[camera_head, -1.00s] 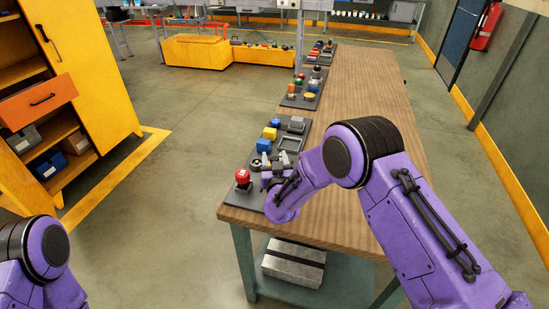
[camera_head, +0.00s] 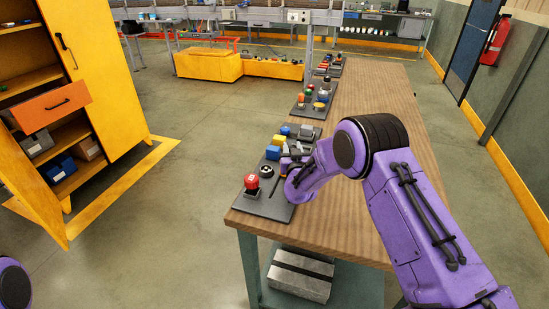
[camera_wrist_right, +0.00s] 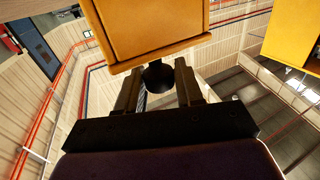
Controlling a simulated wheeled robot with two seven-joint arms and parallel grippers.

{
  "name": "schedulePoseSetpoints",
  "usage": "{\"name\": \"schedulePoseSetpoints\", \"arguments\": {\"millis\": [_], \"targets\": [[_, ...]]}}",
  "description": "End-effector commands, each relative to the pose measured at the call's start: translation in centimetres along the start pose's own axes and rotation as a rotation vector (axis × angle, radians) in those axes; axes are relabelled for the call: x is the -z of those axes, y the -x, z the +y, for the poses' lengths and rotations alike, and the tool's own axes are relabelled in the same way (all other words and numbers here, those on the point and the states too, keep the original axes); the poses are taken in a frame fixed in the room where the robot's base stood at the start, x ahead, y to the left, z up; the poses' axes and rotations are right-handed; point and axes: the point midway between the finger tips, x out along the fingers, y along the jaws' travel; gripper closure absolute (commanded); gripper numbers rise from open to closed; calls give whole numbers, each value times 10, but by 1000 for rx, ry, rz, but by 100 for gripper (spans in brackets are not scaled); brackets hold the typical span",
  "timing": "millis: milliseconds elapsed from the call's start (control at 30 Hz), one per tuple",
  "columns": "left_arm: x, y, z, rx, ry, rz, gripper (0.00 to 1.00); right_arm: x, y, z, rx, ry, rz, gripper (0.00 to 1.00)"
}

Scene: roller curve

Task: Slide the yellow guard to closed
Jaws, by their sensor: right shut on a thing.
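The yellow guard (camera_wrist_right: 150,28) fills the top middle of the right wrist view, very close. A black knob (camera_wrist_right: 158,78) sticks out below it. The fingers of my right gripper (camera_wrist_right: 158,92) stand on both sides of this knob, and the gripper is shut on it. In the head view a small yellow block (camera_head: 280,141) sits on the dark panel, just beyond a blue block (camera_head: 273,153). My right gripper (camera_head: 287,163) is small there and partly hidden by its own arm. My left gripper is out of view.
A red button (camera_head: 251,182) and a black round part (camera_head: 265,171) sit on the near panel (camera_head: 262,206). More panels with small fixtures line the left edge of the wooden table (camera_head: 370,120). Its right side is clear. A yellow cabinet (camera_head: 100,80) stands open at the left.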

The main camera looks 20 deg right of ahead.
Motion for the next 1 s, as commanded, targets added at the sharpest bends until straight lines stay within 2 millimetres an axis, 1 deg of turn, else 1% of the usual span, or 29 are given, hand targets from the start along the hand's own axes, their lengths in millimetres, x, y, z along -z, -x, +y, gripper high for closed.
{"name": "schedulePoseSetpoints", "arguments": {"millis": [233,267,300,567,667,767,1000], "targets": [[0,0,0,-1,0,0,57,2,-1,2,-4,2,4,100],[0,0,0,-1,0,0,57,3,-1,2,-4,2,4,57],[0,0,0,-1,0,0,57,3,-1,2,-4,2,5,46],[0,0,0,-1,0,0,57,3,-1,0,-1,1,5,46],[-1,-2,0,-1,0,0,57,2,4,-1,0,1,5,46],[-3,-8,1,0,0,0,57,0,20,-1,1,1,4,46],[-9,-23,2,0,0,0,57,-2,76,0,0,3,2,46]]}}
